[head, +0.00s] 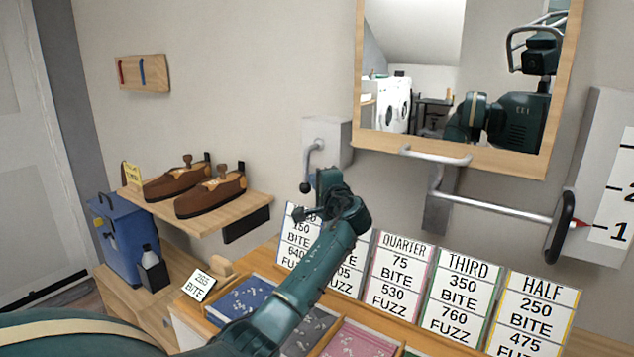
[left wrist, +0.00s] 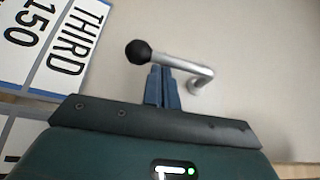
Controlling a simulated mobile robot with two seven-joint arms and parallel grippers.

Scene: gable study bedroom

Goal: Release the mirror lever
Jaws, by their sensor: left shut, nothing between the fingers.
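The mirror lever is a bent silver rod (head: 312,155) with a black ball end, set on a grey wall box left of the mirror (head: 450,158). In the left wrist view, the lever's rod (left wrist: 203,76) runs from the wall to its black ball (left wrist: 138,52). My right gripper is not in view.
Several printed cards (head: 457,300) stand under my left arm, behind coloured trays (head: 238,297). A shelf (head: 215,216) with brown shoes is at left. Bare wall lies between shelf and lever.

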